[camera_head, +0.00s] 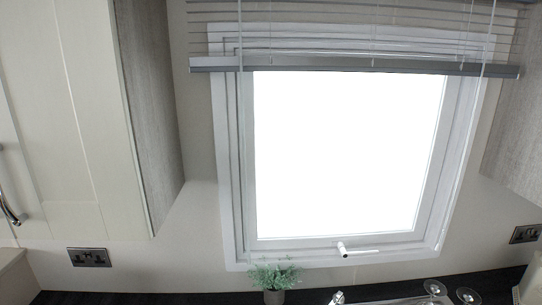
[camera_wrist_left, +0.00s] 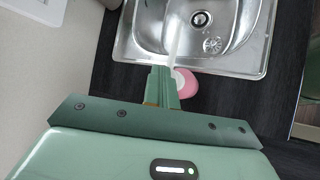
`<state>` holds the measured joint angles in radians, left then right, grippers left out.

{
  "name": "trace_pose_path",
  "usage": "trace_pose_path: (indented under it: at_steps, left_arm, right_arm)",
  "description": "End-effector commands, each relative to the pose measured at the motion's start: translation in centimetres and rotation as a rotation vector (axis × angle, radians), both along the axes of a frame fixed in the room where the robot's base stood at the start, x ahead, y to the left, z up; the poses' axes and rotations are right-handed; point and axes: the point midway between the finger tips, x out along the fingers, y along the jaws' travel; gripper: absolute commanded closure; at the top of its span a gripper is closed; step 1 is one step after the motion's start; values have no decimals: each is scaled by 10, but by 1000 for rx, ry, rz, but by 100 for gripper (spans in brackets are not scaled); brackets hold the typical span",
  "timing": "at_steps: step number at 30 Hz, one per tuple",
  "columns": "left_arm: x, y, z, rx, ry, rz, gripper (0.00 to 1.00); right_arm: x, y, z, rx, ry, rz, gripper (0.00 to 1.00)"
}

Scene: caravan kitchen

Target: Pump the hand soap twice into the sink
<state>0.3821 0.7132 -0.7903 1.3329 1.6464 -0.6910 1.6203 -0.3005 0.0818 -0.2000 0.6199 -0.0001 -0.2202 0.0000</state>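In the left wrist view, a round pink object with a white top (camera_wrist_left: 185,84), which looks like the hand soap, stands on the dark worktop at the sink's near edge. The steel sink (camera_wrist_left: 146,46) lies just beyond it, with its drain visible. My left gripper (camera_wrist_left: 164,72) is above the worktop, its fingers close together and shut. The fingers overlap the soap's left side in the picture; I cannot tell whether they touch it. The soap is partly hidden behind them. My right gripper is in neither view.
A pale spout-like bar (camera_wrist_left: 173,38) reaches over the sink. A white object (camera_wrist_left: 38,10) stands at the upper left. In the head view, a potted plant (camera_head: 274,278), a tap top (camera_head: 338,297) and glasses (camera_head: 435,288) stand below the window (camera_head: 345,155).

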Motion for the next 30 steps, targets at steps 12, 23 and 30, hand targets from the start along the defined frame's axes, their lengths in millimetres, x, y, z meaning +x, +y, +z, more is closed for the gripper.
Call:
trace_pose_path:
  at_steps: [12, 23, 30]
  left_arm:
    - [-1, 0, -1, 1, 2, -1, 100]
    - [-1, 0, -10, 2, 3, -1, 100]
    - [-1, 0, -10, 2, 3, -2, 100]
  right_arm:
    - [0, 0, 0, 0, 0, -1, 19]
    - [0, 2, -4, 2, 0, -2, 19]
    - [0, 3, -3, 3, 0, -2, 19]
